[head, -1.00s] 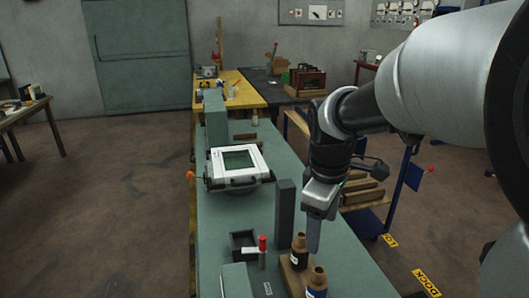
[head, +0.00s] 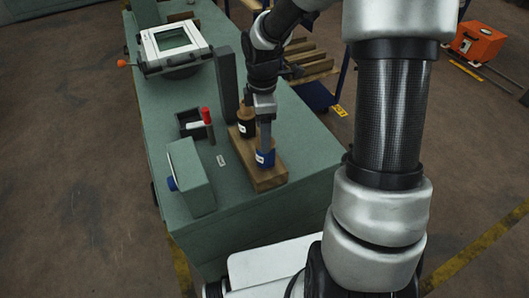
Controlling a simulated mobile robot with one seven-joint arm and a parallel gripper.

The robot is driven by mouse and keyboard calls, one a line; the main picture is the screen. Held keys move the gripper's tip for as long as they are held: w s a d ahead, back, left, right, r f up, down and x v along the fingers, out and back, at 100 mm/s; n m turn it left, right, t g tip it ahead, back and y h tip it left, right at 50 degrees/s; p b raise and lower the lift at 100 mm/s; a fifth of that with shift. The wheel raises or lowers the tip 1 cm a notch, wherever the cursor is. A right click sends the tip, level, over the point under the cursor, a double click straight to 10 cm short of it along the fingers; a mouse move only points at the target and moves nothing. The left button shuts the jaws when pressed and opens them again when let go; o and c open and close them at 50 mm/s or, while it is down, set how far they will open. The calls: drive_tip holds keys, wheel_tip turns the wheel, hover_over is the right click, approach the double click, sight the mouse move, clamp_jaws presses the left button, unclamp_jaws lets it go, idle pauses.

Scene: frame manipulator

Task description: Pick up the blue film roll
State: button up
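The blue film roll (head: 265,158) stands upright on a wooden block (head: 262,180) near the front of the green bench. It has a blue band and a white label. My gripper (head: 266,144) points down right over the roll, and its grey fingers hide the roll's brown top. The fingers overlap the roll in this view; I cannot tell whether they are closed on it. A second roll with a black band (head: 245,128) stands on the same block, just behind and left of my gripper.
A dark upright post (head: 227,85) stands behind the rolls. Left of them are a small black tray (head: 188,125), a red-capped item (head: 207,120) and a green box (head: 192,178). A white framed device (head: 175,45) sits further back. The bench (head: 300,140) is bare right of the block.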

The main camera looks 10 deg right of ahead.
sight(264, 161)
drive_tip(key=shift+w+d+f+b, duration=0.15)
drive_tip(key=shift+f+b, duration=0.2)
drive_tip(key=shift+f, duration=1.2)
drive_tip(key=shift+w+d+f+b, duration=0.1)
drive_tip(key=shift+f+b, duration=0.2)
drive_tip(key=shift+f, duration=1.25)
drive_tip(key=shift+c, duration=0.4)
drive_tip(key=shift+r, duration=0.15)
drive_tip(key=c, duration=1.3)
